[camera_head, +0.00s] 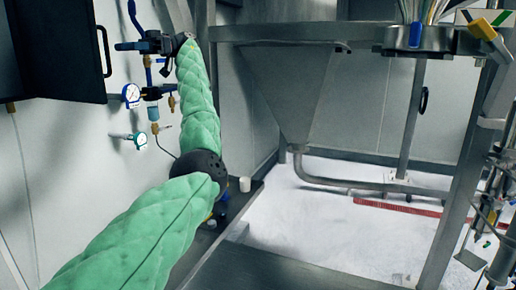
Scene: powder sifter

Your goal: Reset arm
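My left arm, in a quilted green sleeve, comes in from the bottom left, bends at a black elbow joint, and reaches up along the wall. My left gripper (155,43) is at its far end, small and dark, beside the blue valve lever (134,16) above the pipework. The gripper overlaps the valve fittings in the picture, so I cannot tell whether it touches them or whether its fingers are open or shut. My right gripper and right arm are not in view.
Two gauges, one upper (131,95) and one lower (139,140), sit on the wall below the gripper. A dark cabinet door (55,60) stands at the upper left. A steel hopper (296,90) and frame post (465,180) fill the middle and right. White floor (330,220) lies beneath.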

